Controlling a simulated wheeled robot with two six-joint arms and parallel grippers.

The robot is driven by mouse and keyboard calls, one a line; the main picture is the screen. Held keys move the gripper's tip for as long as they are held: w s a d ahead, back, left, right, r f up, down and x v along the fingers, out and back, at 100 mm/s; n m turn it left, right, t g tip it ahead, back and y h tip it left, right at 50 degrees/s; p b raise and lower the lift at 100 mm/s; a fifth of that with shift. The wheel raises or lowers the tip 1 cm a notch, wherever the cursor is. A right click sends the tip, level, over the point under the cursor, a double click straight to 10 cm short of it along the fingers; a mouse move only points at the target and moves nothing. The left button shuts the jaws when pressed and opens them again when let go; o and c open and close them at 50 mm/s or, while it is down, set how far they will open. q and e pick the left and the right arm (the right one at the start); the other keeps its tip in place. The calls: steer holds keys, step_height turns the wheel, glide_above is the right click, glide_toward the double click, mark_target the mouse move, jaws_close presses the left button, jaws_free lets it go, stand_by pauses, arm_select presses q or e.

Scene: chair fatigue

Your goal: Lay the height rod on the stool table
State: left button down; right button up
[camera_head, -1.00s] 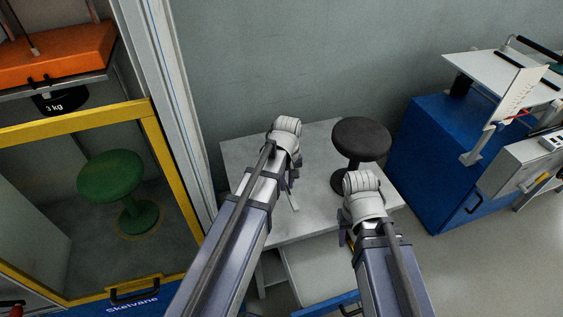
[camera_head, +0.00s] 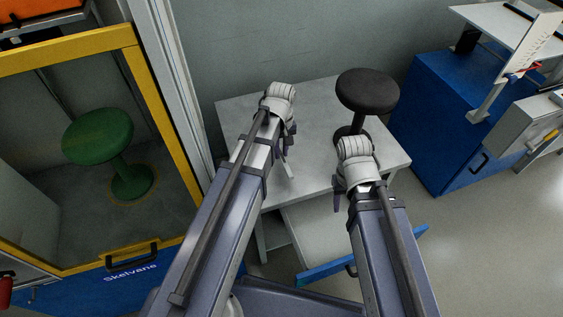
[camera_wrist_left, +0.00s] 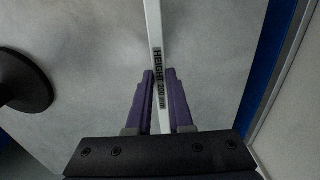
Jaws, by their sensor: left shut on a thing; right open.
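The height rod (camera_wrist_left: 156,40) is a thin pale bar with "HEIGHT 200 mm" in dark print. In the left wrist view it runs between the purple fingers of my left gripper (camera_wrist_left: 160,75), which is shut on it. In the head view the left gripper (camera_head: 288,142) is over the stool table (camera_head: 312,120), a pale grey table against the wall. A short end of the rod (camera_head: 287,168) shows below the gripper; whether it touches the tabletop cannot be told. My right gripper (camera_head: 341,190) is open near the table's front edge, its fingers mostly hidden by its wrist.
A black round stool (camera_head: 368,92) stands on the table's back right part. A yellow-framed test cabinet (camera_head: 150,95) with a green stool (camera_head: 98,136) inside is at the left. A blue cabinet (camera_head: 445,120) stands at the right. An open drawer (camera_head: 320,235) projects below the tabletop.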

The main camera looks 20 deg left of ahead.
mark_target(281, 154)
arm_select(q)
steer(key=shift+f+b, duration=1.75)
steer(key=shift+b, duration=0.05)
steer(key=shift+f, duration=0.2)
steer(key=c, duration=0.8)
jaws_free()
steer(key=shift+r, duration=0.15)
step_height(281, 154, up, 12)
steer(key=p, duration=1.2)
steer(key=s+d+m, duration=0.3)
steer(key=s, duration=0.1)
steer(key=s+d+m, duration=0.3)
steer(key=s+m, duration=0.1)
steer(key=s, duration=0.1)
steer(key=s+d+m+y, duration=0.1)
steer(key=s+d+m, duration=0.2)
steer(key=s+d, duration=0.1)
steer(key=shift+s+r+m, duration=0.1)
steer(key=shift+s+m, duration=0.2)
steer(key=shift+s, duration=0.2)
